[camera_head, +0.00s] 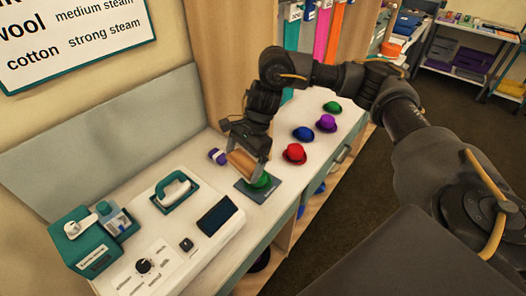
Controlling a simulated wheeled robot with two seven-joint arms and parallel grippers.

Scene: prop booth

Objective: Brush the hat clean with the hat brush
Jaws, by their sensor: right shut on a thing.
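The brush and gripper hide part of the hat. Whether the bristles touch the hat, I cannot tell. My left gripper is not in view.
A red hat (294,153), a blue hat (303,134), a purple hat (326,123) and another green hat (332,107) stand farther along the counter. A purple-and-white object (217,156), a steam iron (175,188) and a teal machine (92,243) are to the left.

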